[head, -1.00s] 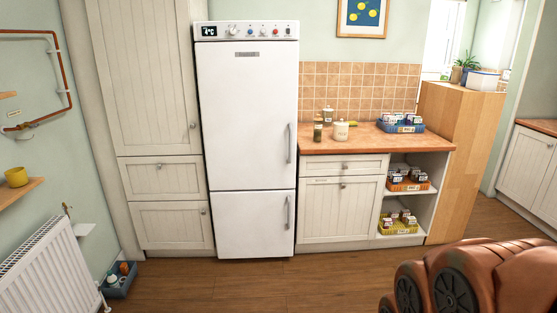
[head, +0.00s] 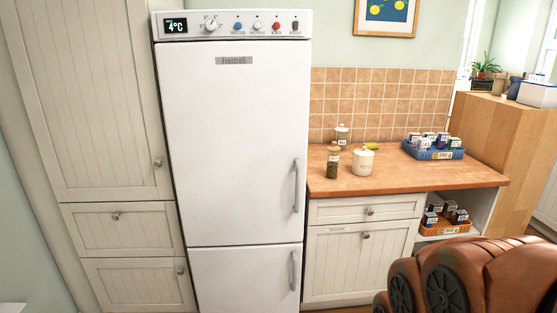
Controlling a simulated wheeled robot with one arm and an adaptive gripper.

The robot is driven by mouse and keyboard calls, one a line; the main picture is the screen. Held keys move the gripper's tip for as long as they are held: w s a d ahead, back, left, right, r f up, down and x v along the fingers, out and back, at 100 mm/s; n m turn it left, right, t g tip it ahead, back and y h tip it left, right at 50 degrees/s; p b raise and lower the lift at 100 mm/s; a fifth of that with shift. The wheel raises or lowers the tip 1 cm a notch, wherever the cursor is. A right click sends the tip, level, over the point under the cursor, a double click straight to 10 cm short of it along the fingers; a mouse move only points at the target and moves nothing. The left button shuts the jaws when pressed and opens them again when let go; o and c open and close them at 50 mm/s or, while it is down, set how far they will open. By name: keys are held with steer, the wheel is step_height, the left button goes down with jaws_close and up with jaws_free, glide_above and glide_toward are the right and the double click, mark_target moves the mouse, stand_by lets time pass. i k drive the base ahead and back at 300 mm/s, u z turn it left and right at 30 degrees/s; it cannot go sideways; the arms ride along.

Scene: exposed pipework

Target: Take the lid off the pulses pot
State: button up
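A cream lidded pot (head: 363,160) stands on the wooden counter (head: 450,180), right of the fridge. It has dark lettering on its front that is too small to read, so I cannot tell whether it is the pulses pot. Its lid with a small knob sits on top. A glass jar with green contents (head: 332,162) stands just left of it. Another lidded jar (head: 342,135) stands behind, near the tiles. My brown arm fills the lower right corner. My gripper is not in view.
A tall white fridge (head: 232,140) stands left of the counter. A blue basket of small packs (head: 433,150) is on the counter's right, and an orange basket (head: 443,226) is on the shelf below. A wooden partition (head: 500,140) rises at the right. The counter's front is clear.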

mark_target(363, 152)
steer(key=i, duration=0.9)
steer(key=z, duration=0.75)
steer(key=i, duration=1.6)
steer(key=u, duration=1.4)
